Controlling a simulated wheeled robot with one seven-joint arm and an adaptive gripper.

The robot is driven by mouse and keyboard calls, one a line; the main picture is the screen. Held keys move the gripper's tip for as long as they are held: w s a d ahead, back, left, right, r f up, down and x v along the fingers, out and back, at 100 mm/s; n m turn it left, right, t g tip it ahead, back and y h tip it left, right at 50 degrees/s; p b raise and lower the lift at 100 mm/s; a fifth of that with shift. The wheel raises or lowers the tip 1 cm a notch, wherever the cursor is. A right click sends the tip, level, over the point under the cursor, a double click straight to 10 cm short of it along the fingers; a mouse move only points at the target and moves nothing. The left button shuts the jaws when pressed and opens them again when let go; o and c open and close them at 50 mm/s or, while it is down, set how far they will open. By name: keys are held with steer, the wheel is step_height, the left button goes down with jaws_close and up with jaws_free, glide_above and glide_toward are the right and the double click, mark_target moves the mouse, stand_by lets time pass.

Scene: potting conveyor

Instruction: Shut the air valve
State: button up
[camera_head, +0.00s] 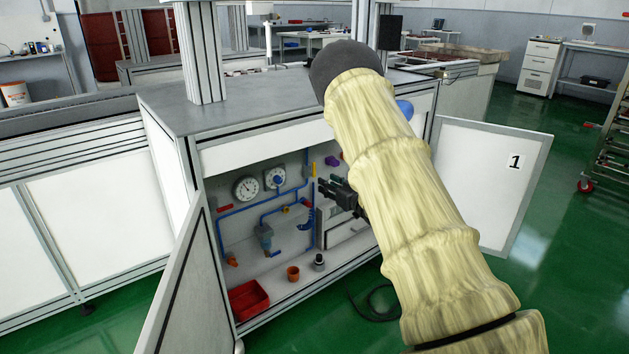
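An open cabinet (233,158) holds blue pipework (262,207) with two round gauges (246,188). Small coloured fittings sit along the pipes: a red handle (224,208) at the left, an orange one (232,261) lower down and a yellow upright piece (313,170) at the right. I cannot tell which of them is the air valve. My gripper (323,187) is dark and reaches into the cabinet from the right, near the yellow piece. Its fingertips are small, and I cannot tell whether they are apart or touch anything. My sleeved arm covers the right part of the cabinet.
Two doors stand open: the left door (187,290) and the right door (485,180) marked 1. A red bin (248,299), an orange cup (293,273) and a dark-topped container (319,262) stand on the cabinet floor. A dark cable (376,306) lies below, on the green floor.

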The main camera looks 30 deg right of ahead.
mark_target(315, 164)
steer(key=shift+n+t+y, duration=0.4)
steer(key=shift+t+y, duration=0.1)
steer(key=w+b, duration=0.1)
steer(key=w, duration=0.2)
steer(key=w+d+r+b, duration=0.1)
steer(key=w+b, duration=0.1)
steer(key=w, duration=0.2)
steer(key=w+r+b, duration=0.1)
steer(key=w+b, duration=0.1)
steer(key=w, duration=0.1)
steer(key=shift+w+d, duration=0.25)
steer(key=shift+w+a+r+b, duration=0.15)
steer(key=shift+w+b, duration=0.15)
steer(key=shift+w, duration=0.5)
jaws_close()
